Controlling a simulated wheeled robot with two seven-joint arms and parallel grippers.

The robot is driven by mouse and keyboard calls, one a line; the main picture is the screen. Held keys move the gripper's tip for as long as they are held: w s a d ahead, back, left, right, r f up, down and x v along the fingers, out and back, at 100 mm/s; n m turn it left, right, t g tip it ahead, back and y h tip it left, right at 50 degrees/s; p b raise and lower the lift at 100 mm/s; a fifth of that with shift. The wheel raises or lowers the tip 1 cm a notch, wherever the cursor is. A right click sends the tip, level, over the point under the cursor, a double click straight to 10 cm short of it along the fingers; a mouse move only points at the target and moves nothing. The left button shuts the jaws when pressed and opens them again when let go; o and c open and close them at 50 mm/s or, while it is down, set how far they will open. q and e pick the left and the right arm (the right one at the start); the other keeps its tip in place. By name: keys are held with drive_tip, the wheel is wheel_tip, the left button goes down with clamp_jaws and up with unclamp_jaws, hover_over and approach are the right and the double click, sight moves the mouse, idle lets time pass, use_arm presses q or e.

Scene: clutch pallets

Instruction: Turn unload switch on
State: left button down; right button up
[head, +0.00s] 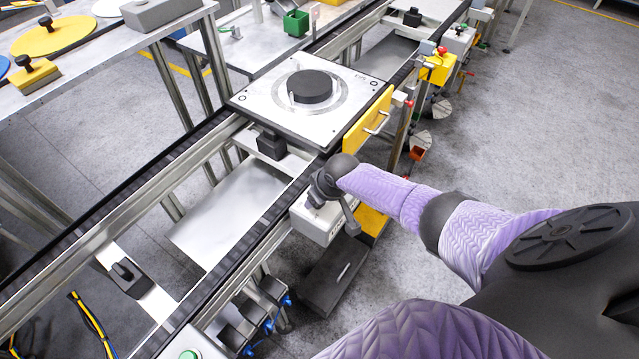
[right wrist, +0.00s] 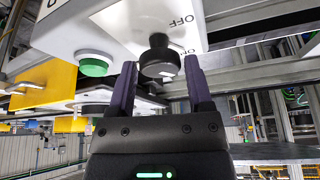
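The unload switch is a black round knob (right wrist: 160,58) on a white control box (right wrist: 110,25), with "OFF" printed beside it in the right wrist view. My right gripper (right wrist: 161,75) is open, with one dark purple finger on each side of the knob. Narrow gaps seem to show between fingers and knob; contact is hard to tell. In the head view, my right gripper (head: 322,187) is at the white box (head: 318,226) on the conveyor's side, and it hides the knob. My left gripper is not in view.
A green button (right wrist: 92,66) sits beside the knob on the same box. A pallet (head: 262,97) with a black disc lies on the conveyor (head: 225,285) just behind. A yellow panel with a handle (head: 365,125) is close by. The floor at right is open.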

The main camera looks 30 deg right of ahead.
drive_tip(key=shift+o, duration=1.2)
drive_tip(key=p+v, duration=0.5)
drive_tip(key=v, duration=0.5)
drive_tip(key=shift+f, duration=0.1)
